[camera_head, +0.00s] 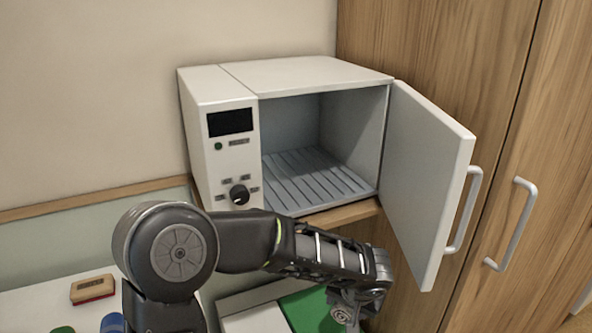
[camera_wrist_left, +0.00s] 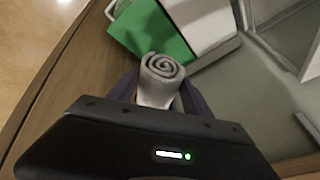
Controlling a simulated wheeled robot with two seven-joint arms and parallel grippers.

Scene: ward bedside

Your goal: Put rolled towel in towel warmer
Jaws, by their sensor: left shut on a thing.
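The towel warmer (camera_head: 212,150) is a white box with a dial and a dark display, on a wooden shelf. Its door (camera_head: 425,180) stands wide open to the right, and the slatted floor inside (camera_head: 310,180) is bare. My right gripper is not in view.
A green sheet or cloth (camera_head: 312,312) lies on a white surface beneath my wrist. A wooden cabinet with a handle (camera_head: 512,225) stands close at right.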

